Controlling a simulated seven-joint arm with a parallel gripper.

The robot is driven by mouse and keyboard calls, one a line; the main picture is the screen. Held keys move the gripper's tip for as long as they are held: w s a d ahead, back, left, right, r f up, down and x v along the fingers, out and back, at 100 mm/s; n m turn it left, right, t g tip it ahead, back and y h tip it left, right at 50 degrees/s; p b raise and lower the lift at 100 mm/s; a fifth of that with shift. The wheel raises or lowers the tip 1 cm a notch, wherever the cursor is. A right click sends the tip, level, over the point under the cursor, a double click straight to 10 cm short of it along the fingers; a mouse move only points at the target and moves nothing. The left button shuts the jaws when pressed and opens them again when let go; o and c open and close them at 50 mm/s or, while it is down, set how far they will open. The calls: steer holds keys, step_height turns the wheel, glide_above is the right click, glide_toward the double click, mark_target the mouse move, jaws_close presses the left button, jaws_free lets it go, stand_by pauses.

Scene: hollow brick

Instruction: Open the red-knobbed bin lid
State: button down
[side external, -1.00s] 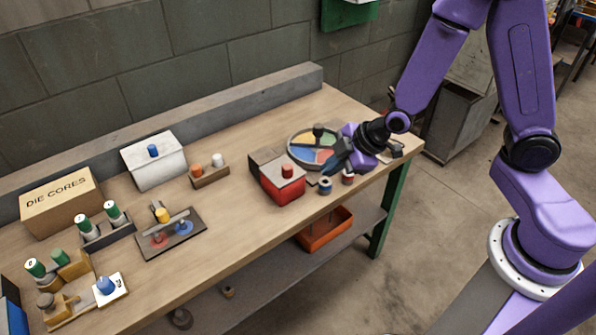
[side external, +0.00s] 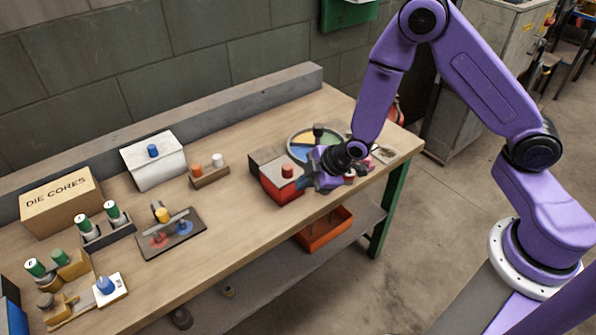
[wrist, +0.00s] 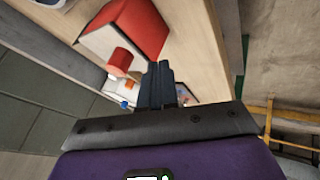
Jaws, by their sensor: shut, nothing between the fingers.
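The red bin (side external: 280,190) stands on the bench right of centre, with a grey top and an upright red knob (side external: 287,171). Its lid looks shut. My gripper (side external: 303,172) is just to the right of the knob, low beside the bin, with its fingers together and empty. In the wrist view the gripper's fingers (wrist: 160,70) are closed side by side. The red knob (wrist: 120,60) is to their left there, apart in the picture, and the red bin (wrist: 140,25) is above. I cannot tell if the fingers touch the bin.
A round tray with coloured sectors (side external: 301,140) lies behind my gripper. A small wooden block with orange and white pegs (side external: 209,176) is left of the bin. A white box with a blue knob (side external: 153,163) stands farther left. The bench front between them is clear.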

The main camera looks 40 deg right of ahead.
steer(key=shift+w+d+r, duration=0.1)
steer(key=shift+w+d, duration=0.15)
steer(key=shift+w, duration=0.7)
steer(key=shift+w+d, duration=0.2)
steer(key=shift+w, duration=0.75)
glide_toward(270, 164)
steer(key=x, duration=0.4)
steer(key=shift+w+a+f, duration=0.1)
steer(key=shift+w+f, duration=0.15)
steer(key=shift+w, duration=0.1)
steer(key=shift+s, duration=0.1)
